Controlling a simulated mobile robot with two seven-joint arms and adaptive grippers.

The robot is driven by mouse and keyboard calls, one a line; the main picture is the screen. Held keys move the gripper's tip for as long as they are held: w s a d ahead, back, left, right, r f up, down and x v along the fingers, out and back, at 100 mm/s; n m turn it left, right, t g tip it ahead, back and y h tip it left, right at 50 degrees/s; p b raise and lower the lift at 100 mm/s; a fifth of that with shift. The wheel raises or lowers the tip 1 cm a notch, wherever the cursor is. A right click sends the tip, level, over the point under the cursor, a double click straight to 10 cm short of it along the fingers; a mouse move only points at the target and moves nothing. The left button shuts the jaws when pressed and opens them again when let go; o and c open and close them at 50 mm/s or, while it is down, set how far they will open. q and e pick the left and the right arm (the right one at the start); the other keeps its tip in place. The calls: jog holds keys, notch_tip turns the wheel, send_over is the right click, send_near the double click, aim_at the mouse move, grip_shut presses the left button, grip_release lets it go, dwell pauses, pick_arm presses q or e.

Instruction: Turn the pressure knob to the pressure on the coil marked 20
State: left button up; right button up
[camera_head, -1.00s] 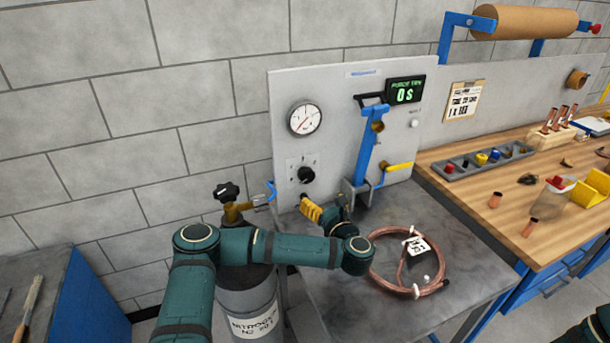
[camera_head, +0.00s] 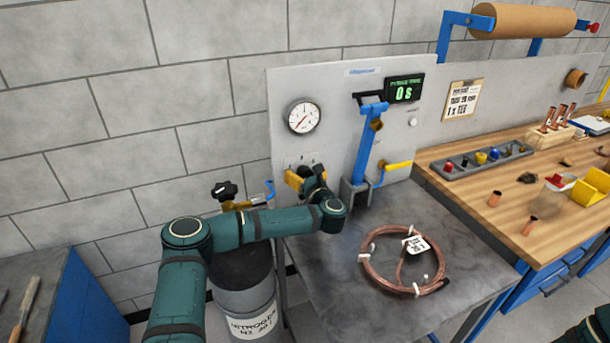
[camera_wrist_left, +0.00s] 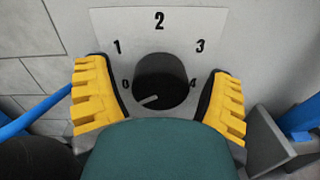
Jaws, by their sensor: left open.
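The black pressure knob (camera_wrist_left: 163,82) sits on a white dial plate (camera_wrist_left: 158,42) marked 0 to 4, and its light pointer line points to the lower left, near 0. My left gripper (camera_wrist_left: 160,95) is open, its yellow fingers on either side of the knob. I cannot tell whether they touch it. In the head view the left gripper (camera_head: 306,178) covers most of the knob. The round gauge (camera_head: 303,117) is above it. The copper coil (camera_head: 365,265) lies on the grey table with a white tag (camera_head: 416,244), whose writing is too small to read. My right gripper is not in view.
A blue clamp post (camera_head: 367,150) and yellow-handled valve (camera_head: 398,166) stand right of the knob. A nitrogen cylinder (camera_head: 245,295) stands below my left arm. A wooden bench (camera_head: 475,205) is at the right.

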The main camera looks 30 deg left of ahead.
pick_arm(q)
jog(key=shift+c, duration=0.2)
jog(key=c, duration=1.2)
jog(key=shift+o, duration=0.2)
jog(key=shift+m, duration=0.3)
jog(key=m, duration=0.2)
jog(key=shift+r+m+p, duration=0.15)
jog(key=shift+m+p, duration=0.15)
jog(key=shift+p, duration=0.1)
jog(key=m, duration=0.2)
jog(key=shift+m, duration=0.3)
jog(key=m, duration=0.3)
jog(key=shift+p, duration=0.3)
jog(key=shift+m, duration=1.3)
jog(key=shift+g, duration=0.3)
